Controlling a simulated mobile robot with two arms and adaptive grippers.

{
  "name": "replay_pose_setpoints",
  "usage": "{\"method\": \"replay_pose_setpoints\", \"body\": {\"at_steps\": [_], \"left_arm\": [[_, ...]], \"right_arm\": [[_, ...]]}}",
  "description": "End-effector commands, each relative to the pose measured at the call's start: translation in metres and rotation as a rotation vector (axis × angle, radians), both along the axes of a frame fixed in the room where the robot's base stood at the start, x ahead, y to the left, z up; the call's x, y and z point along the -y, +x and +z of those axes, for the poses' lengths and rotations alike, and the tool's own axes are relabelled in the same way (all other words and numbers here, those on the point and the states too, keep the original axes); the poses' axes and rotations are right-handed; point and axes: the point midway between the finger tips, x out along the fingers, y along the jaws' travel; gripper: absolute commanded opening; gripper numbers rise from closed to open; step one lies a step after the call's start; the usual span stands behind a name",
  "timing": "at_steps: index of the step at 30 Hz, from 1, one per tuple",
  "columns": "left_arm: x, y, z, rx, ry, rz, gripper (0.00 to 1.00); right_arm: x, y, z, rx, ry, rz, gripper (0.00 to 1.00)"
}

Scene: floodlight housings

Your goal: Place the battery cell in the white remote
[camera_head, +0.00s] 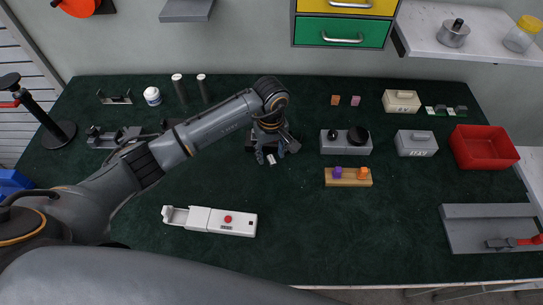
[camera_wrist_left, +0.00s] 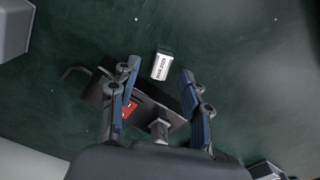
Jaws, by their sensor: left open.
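The white remote (camera_head: 232,222) lies on the dark green table, left of centre in the head view. It has a red button, and an open compartment shows at its left end. A small block with a white face marked "MAR 2029" and a black end, apparently the battery cell (camera_wrist_left: 161,66), lies on the table; its white face also shows in the head view (camera_head: 272,159). My left gripper (camera_head: 270,150) points down over it. In the left wrist view the open, empty fingers (camera_wrist_left: 158,76) stand either side of the cell, apparently above it. My right gripper is out of view.
A black device with a red part (camera_wrist_left: 128,108) lies beneath the left gripper. A grey block with black knobs (camera_head: 334,148) and a wooden strip (camera_head: 340,182) stand to the right. A red tray (camera_head: 484,147) is at far right. The table's front middle is clear.

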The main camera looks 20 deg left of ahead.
Motion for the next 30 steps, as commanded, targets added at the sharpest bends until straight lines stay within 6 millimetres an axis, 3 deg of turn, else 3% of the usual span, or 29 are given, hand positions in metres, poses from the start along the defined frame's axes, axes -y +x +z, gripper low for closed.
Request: {"method": "replay_pose_setpoints", "body": {"at_steps": [10,17,30], "left_arm": [[-0.0003,0.0,-0.0102,0.001,0.001,-0.001,0.47],[-0.0004,0.0,-0.0099,0.001,0.001,-0.001,0.0],[-0.0005,0.0008,-0.0058,0.002,0.0,-0.001,0.0]], "right_arm": [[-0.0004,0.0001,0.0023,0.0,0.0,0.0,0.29],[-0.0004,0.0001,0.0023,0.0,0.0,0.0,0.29],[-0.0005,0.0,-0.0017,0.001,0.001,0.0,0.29]]}}
